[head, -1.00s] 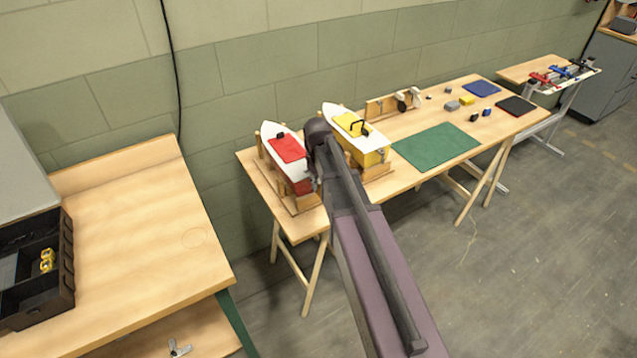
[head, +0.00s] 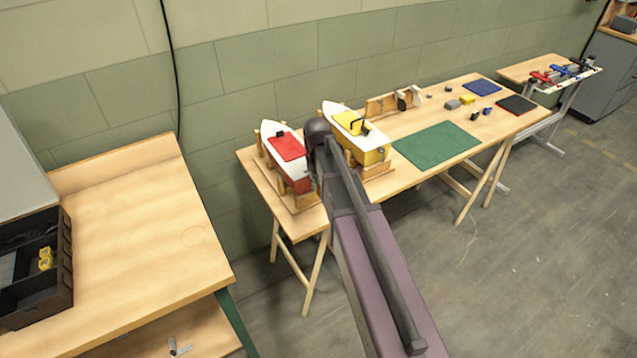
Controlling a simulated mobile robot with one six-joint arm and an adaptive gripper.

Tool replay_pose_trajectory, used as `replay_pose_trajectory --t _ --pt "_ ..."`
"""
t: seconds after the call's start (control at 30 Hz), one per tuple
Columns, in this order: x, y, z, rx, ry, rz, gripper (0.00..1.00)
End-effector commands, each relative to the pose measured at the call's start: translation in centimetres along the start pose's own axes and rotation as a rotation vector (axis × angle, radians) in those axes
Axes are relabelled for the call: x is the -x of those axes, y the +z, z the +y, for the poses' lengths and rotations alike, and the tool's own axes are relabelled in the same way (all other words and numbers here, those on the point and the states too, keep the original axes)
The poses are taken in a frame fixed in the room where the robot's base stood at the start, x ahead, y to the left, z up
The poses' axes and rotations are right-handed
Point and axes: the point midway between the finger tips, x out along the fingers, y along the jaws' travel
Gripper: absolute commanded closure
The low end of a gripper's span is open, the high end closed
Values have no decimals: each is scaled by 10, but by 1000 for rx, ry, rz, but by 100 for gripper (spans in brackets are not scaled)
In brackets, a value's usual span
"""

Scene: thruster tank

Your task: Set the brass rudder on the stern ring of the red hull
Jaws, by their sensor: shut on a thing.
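The red hull (head: 299,186), with a white deck and red hatch, sits in a wooden cradle at the left end of the long table. Its bow points away, and its stern faces me. My gripper (head: 317,184) is at the right side of this stern, mostly hidden behind my own arm. Only a small dark part shows. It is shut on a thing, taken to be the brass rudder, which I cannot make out. The stern ring is hidden too, so I cannot tell whether the rudder touches it.
A yellow hull (head: 375,156) stands close on the right in its own cradle. A green mat (head: 436,145) lies farther right, with small parts, a blue mat (head: 482,87) and a black mat (head: 516,104) beyond. A near bench (head: 150,230) holds a black organiser (head: 62,265).

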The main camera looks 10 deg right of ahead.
Motion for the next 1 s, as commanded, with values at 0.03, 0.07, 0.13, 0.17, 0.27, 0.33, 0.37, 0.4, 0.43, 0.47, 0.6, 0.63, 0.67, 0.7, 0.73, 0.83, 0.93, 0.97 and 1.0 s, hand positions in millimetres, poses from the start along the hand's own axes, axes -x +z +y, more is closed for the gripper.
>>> replay_pose_trajectory --t 0.03,0.07,0.13,0.17,0.27,0.33,0.37,0.4,0.43,0.47,0.6,0.63,0.67,0.7,0.73,0.83,0.93,0.97,1.0 --pt "0 0 0 0 0 0 100" --pt "0 0 0 0 0 0 100" --pt "0 0 0 0 0 0 100" --pt "0 0 0 0 0 0 100" --pt "0 0 0 0 0 0 45" --pt "0 0 0 0 0 0 34" --pt "0 0 0 0 0 0 34" --pt "0 0 0 0 0 0 34" --pt "0 0 0 0 0 0 34" --pt "0 0 0 0 0 0 34" --pt "0 0 0 0 0 0 34" --pt "0 0 0 0 0 0 34" --pt "0 0 0 0 0 0 34" --pt "1 0 0 0 0 0 34" --pt "1 0 0 0 0 0 34" --pt "4 0 0 0 0 0 34" --pt "8 0 0 0 0 0 34" --pt "10 0 0 0 0 0 34" --pt "12 0 0 0 0 0 34"
